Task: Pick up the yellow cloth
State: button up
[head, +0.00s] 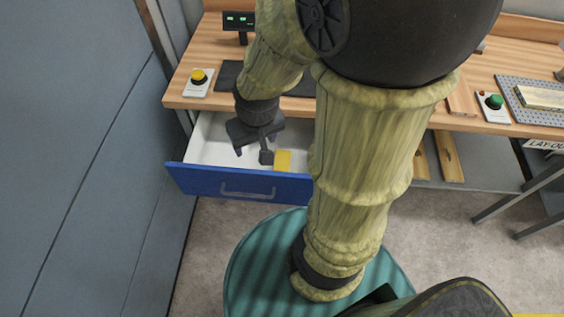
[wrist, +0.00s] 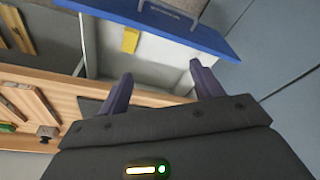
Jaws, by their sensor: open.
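The yellow cloth (head: 283,160) lies in the open drawer, close behind its blue front (head: 240,184). It also shows in the wrist view (wrist: 130,40), beyond and a little left of the gap between my fingers. My gripper (head: 254,150) is open and empty over the drawer, left of the cloth in the head view. In the wrist view my two purple fingers (wrist: 161,72) stand wide apart with nothing between them. My arm hides the right end of the drawer in the head view.
The wooden worktop (head: 180,97) lies above and behind the drawer. On it are a yellow button box (head: 199,82), a dark display (head: 238,21) and a green button box (head: 494,105). A grey panel wall (head: 70,130) is at the left. The white drawer floor (head: 215,140) is mostly bare.

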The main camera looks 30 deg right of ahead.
jog(key=shift+o, duration=1.3)
jog(key=w+d+f+m+b, duration=0.3)
jog(key=w+d+f+b, duration=0.2)
jog(key=f+b, duration=0.4)
jog(key=shift+w+d+f+g+h, duration=0.3)
jog(key=shift+w+d+f, duration=0.05)
jog(key=shift+w+f, duration=0.2)
jog(key=w+d+f+m+b, duration=0.3)
jog(key=w+d+f+b, duration=0.1)
jog(key=d+f+b, duration=0.2)
jog(key=shift+w+d+f+m+g+b, duration=0.15)
jog(key=shift+d+f+m+g+b, duration=0.15)
jog(key=shift+d+f+g+b, duration=0.25)
jog(key=shift+a+f, duration=0.1)
jog(key=shift+a, duration=0.05)
jog(key=b, duration=0.2)
send_over(282, 160)
jog(key=f, duration=0.8)
jog(key=s+f, duration=0.1)
jog(key=f, duration=0.3)
jog(key=shift+a+f, duration=0.1)
jog(key=shift+a, duration=0.1)
